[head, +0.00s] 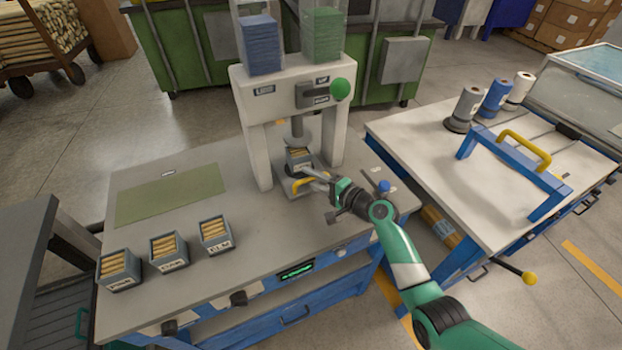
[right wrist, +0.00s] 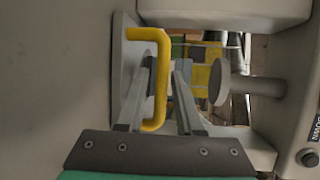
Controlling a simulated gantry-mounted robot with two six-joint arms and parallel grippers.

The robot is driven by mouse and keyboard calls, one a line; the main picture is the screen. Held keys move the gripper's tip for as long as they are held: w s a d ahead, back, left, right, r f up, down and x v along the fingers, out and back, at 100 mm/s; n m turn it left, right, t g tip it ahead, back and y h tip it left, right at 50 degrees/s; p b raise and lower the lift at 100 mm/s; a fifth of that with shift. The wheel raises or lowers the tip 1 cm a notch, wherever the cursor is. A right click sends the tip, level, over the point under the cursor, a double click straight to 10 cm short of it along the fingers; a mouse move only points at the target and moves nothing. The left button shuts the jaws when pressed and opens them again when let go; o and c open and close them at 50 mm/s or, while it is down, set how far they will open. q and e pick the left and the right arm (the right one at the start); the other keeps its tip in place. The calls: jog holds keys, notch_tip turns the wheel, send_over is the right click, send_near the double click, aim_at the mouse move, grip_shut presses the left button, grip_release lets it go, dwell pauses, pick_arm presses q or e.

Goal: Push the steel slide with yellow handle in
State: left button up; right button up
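The yellow handle (head: 303,184) of the steel slide (head: 289,190) is at the front of the white press, low between its legs. My right gripper (head: 318,181) is at the handle. In the right wrist view, the handle (right wrist: 161,80) crosses close to the left finger, and the fingers of the gripper (right wrist: 166,72) stand apart. I cannot tell whether they touch the handle. The slide plate (right wrist: 124,60) shows at left there. My left gripper is not in view.
The white press (head: 262,90) stands on the grey bench (head: 215,270), with its ram disc (right wrist: 219,82) above the slide. Several boxes of wooden pieces stand at front left, including the ELM box (head: 216,240). A green mat (head: 170,195) lies behind them. The bench centre is clear.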

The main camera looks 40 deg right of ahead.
jog(key=shift+o, duration=0.5)
jog(key=shift+s+r, duration=0.2)
jog(key=shift+s, duration=0.1)
jog(key=s+p, duration=0.1)
jog(key=s, duration=0.2)
jog(key=s+r+p, duration=0.1)
jog(key=s+p, duration=0.1)
jog(key=s, duration=0.1)
jog(key=s+d+p, duration=0.1)
jog(key=s, duration=0.3)
jog(key=shift+r, duration=0.3)
jog(key=shift+s+p, duration=0.3)
jog(key=shift+s, duration=0.15)
